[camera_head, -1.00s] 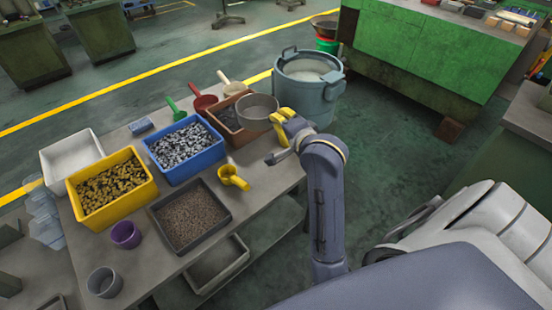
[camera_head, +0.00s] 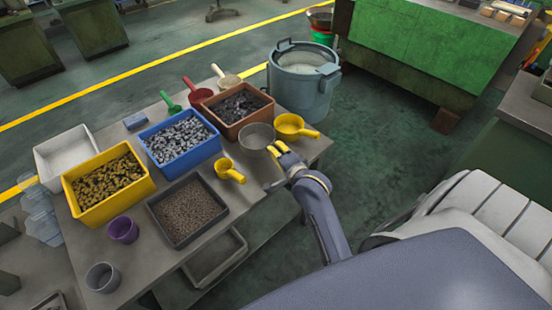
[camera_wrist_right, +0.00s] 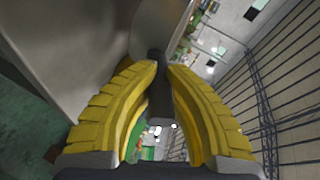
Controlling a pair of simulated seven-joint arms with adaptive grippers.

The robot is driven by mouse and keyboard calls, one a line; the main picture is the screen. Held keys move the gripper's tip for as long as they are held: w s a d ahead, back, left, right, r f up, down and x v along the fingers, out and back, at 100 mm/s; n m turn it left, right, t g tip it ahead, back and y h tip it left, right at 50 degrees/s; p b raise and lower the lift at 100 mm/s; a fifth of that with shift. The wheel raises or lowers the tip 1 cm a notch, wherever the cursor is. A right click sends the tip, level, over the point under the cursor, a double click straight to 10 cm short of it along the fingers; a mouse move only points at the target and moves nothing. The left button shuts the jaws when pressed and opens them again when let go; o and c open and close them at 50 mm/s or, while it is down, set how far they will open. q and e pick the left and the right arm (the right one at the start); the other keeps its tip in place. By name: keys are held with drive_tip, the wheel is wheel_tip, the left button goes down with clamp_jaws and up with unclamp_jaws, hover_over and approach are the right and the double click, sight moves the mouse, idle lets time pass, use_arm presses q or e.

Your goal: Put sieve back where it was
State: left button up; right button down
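The sieve (camera_head: 254,142), a round grey pan, is at the front right corner of the table, in front of the brown bin (camera_head: 268,105). My right gripper (camera_head: 277,150) is at its right side, with yellow fingers closed on its handle. In the right wrist view the dark handle (camera_wrist_right: 157,85) sits between the fingertips, and part of the grey pan (camera_wrist_right: 150,25) shows beyond them. I cannot tell whether the sieve touches the tabletop. My left gripper is not in view.
A yellow pan (camera_head: 289,125) lies right behind the sieve, and a small yellow scoop (camera_head: 227,170) to its left. Blue (camera_head: 182,140), yellow (camera_head: 108,185) and dark (camera_head: 188,208) bins fill the table's left and middle. A large grey-blue bucket (camera_head: 302,83) stands behind the table.

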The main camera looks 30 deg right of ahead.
drive_tip(key=shift+f, duration=2.15)
drive_tip(key=c, duration=1.6)
unclamp_jaws()
drive_tip(key=shift+o, duration=0.2)
